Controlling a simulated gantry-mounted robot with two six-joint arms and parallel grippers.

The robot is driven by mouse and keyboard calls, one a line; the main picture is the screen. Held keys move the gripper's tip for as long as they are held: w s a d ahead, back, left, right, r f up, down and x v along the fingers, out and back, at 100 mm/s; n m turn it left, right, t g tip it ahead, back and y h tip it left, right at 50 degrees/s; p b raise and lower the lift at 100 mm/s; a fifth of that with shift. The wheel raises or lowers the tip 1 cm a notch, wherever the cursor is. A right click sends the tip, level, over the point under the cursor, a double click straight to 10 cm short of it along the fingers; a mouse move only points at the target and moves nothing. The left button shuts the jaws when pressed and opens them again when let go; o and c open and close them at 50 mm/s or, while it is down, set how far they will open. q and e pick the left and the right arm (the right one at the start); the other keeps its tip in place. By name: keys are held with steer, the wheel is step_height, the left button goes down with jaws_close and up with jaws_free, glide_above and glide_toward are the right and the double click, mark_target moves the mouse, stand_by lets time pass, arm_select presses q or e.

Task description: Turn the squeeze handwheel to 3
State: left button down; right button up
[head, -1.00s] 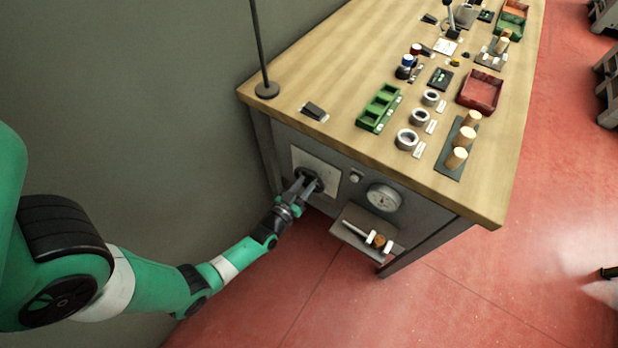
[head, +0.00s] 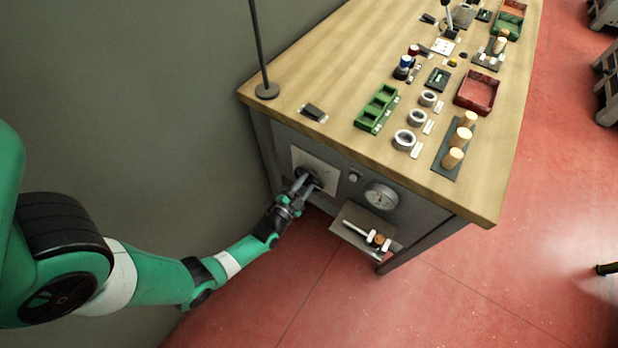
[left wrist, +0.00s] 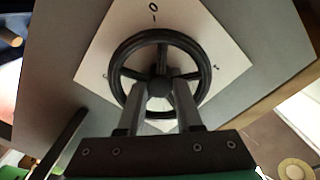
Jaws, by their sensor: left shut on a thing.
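The dark handwheel (left wrist: 201,55) sits on a pale square plate (left wrist: 120,38) on the bench's front panel. In the left wrist view it has a round rim, spokes and a central hub. A 0 with a short mark stands on the plate above the rim, and small marks show at right and left; I cannot read these. The handwheel also shows in the head view (head: 312,175), partly hidden by my left gripper (head: 305,184). My left gripper (left wrist: 159,97) is shut on the handwheel, its fingers at the hub and spokes. My right gripper is not in view.
A round gauge (head: 381,196) and a small knob (head: 353,177) are right of the wheel. A small shelf (head: 350,232) juts out below. A thin post (head: 260,50) stands at the left corner.

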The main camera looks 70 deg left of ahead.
arm_select(q)
steer(key=m, duration=0.4)
steer(key=shift+m, duration=0.3)
steer(key=m, duration=0.4)
steer(key=shift+p, duration=0.35)
steer(key=shift+m, duration=0.3)
steer(key=c, duration=0.9)
jaws_free()
steer(key=shift+o, duration=0.2)
